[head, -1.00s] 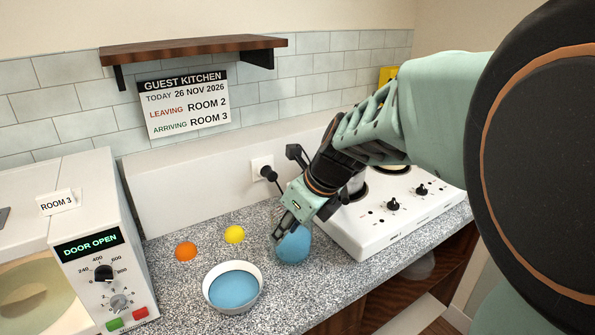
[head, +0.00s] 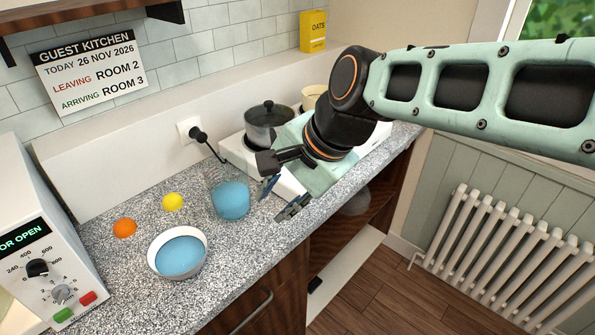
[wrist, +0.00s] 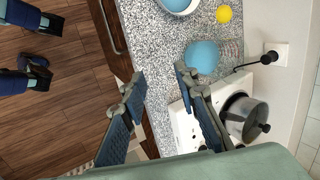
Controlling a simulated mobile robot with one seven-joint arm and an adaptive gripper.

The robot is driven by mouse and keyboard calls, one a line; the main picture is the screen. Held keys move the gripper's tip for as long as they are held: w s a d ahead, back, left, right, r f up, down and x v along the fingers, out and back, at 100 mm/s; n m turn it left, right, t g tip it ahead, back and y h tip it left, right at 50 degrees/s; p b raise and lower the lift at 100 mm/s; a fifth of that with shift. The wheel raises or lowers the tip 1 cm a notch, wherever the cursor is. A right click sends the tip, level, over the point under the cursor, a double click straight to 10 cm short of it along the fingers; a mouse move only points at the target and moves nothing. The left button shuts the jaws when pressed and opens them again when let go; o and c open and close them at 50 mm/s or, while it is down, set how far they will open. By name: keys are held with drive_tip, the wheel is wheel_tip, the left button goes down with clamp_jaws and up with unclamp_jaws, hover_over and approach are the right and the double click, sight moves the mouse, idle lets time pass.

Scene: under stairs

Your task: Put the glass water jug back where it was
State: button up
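The glass water jug (head: 229,201) stands on the speckled counter left of the white hob, with blue water in its lower part and a clear, hard-to-see upper part. It also shows in the wrist view (wrist: 202,58). My gripper (head: 281,200) is to the right of the jug, apart from it, near the counter's front edge. In the wrist view (wrist: 157,80) its two fingers are spread with nothing between them.
A white bowl of blue liquid (head: 177,252), an orange ball (head: 125,228) and a yellow ball (head: 173,202) are left of the jug. A grey pot (head: 268,122) sits on the hob. A microwave (head: 50,250) reads open at far left. A clear dish (head: 357,203) is under the counter.

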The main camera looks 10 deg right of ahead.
drive_tip(key=s+d+n+t+h, duration=0.1)
drive_tip(key=s+d+n+h, duration=0.3)
drive_tip(key=s+d+n, duration=0.3)
drive_tip(key=n, duration=0.3)
drive_tip(key=shift+s+f, duration=0.15)
wheel_tip(320, 180, up, 5)
drive_tip(key=p, duration=0.5)
